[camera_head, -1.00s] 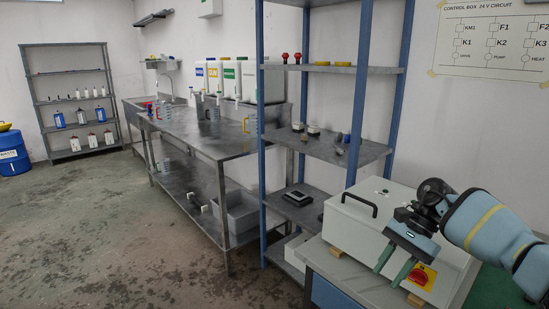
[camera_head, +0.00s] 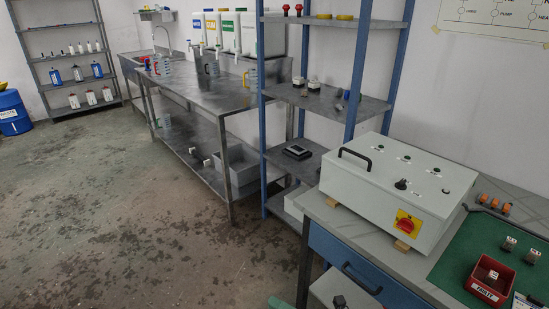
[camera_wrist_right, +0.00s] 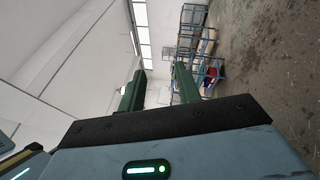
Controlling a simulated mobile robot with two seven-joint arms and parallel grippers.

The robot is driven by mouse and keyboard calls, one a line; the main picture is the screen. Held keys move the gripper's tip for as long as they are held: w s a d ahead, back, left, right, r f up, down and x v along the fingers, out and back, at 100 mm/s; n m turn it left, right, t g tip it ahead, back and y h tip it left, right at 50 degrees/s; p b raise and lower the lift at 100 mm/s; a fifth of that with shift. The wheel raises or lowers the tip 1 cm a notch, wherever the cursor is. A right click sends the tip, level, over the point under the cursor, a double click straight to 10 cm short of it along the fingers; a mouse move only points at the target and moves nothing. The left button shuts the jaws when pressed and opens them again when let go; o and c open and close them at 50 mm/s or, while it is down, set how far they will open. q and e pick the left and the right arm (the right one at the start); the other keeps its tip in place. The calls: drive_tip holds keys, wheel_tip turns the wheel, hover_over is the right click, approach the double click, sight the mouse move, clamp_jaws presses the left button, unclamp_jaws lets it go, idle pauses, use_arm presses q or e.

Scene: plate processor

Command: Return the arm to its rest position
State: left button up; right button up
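My right gripper shows in the right wrist view (camera_wrist_right: 159,72). Its two green fingers stand apart with nothing between them, so it is open and empty. In the head view only a small green piece, which looks like one of its fingertips, shows at the bottom edge. The rest of that gripper and most of the right arm are out of that view. It is low, in front of the bench and clear of the control box (camera_head: 395,185). My left gripper is in neither view.
The workbench (camera_head: 333,222) has a blue drawer front. A red bin labelled FAULTY (camera_head: 491,282) sits on a green mat (camera_head: 462,250) at right. A blue-post shelf rack (camera_head: 350,108) and a steel sink table (camera_head: 190,92) stand behind. Open floor (camera_head: 120,220) lies at left.

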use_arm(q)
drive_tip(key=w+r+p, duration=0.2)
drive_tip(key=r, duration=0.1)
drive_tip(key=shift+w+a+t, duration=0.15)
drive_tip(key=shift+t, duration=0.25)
use_arm(e)
drive_tip(key=s+d+f+m+h, duration=0.4)
drive_tip(key=s+d+m+h, duration=0.1)
drive_tip(key=s+m, duration=0.4)
drive_tip(key=s+d+f+m+h, duration=0.5)
drive_tip(key=s+d+m, duration=0.2)
drive_tip(key=m, duration=0.5)
drive_tip(key=s+d+f+m+h, duration=0.5)
drive_tip(key=s+d+m, duration=0.2)
drive_tip(key=s+m, duration=0.3)
drive_tip(key=shift+s+m+g+h, duration=0.3)
drive_tip(key=shift+s, duration=0.65)
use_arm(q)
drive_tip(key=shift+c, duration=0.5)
use_arm(e)
drive_tip(key=shift+f, duration=0.1)
